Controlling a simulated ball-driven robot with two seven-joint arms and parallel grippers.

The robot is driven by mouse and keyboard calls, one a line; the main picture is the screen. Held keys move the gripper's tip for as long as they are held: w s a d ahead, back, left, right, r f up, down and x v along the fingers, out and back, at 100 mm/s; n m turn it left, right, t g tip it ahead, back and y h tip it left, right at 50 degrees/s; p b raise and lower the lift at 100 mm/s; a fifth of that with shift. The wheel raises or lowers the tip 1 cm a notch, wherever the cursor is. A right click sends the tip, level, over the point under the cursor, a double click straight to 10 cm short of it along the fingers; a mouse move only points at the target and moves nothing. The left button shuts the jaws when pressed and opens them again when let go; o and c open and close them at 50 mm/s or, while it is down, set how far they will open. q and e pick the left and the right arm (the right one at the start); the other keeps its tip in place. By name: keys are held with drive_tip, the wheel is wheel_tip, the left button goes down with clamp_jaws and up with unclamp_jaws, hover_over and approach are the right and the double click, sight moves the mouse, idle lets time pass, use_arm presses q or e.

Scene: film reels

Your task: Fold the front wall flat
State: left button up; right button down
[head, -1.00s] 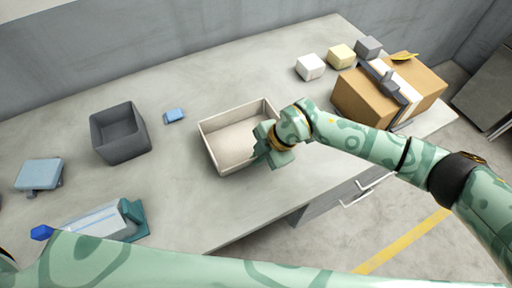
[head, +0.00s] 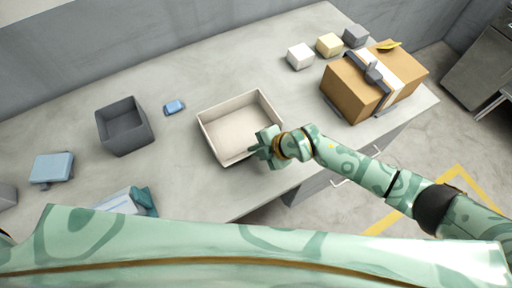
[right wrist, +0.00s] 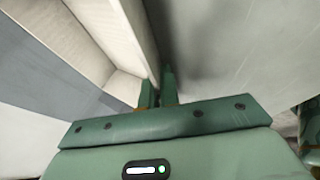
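A cream open-topped box (head: 222,160) with low walls stands near the table's front edge, in the middle of the head view. Its walls all look upright, but my right gripper hides part of the front wall. My right gripper (head: 257,149) is at that front wall, towards its right part. In the right wrist view the two fingers (right wrist: 158,92) are close together at the edge of a pale wall (right wrist: 128,30). I cannot tell whether they pinch it. My left arm crosses the bottom of the head view; its gripper is out of view.
A grey open bin (head: 125,145), a small blue item (head: 174,107) and a light-blue block (head: 52,168) lie left of the box. Bare table surrounds the cream box.

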drive_tip(key=c, duration=1.6)
unclamp_jaws()
drive_tip(key=shift+c, duration=0.2)
drive_tip(key=p+v, duration=0.4)
drive_tip(key=v, duration=1.2)
drive_tip(key=shift+d, duration=0.2)
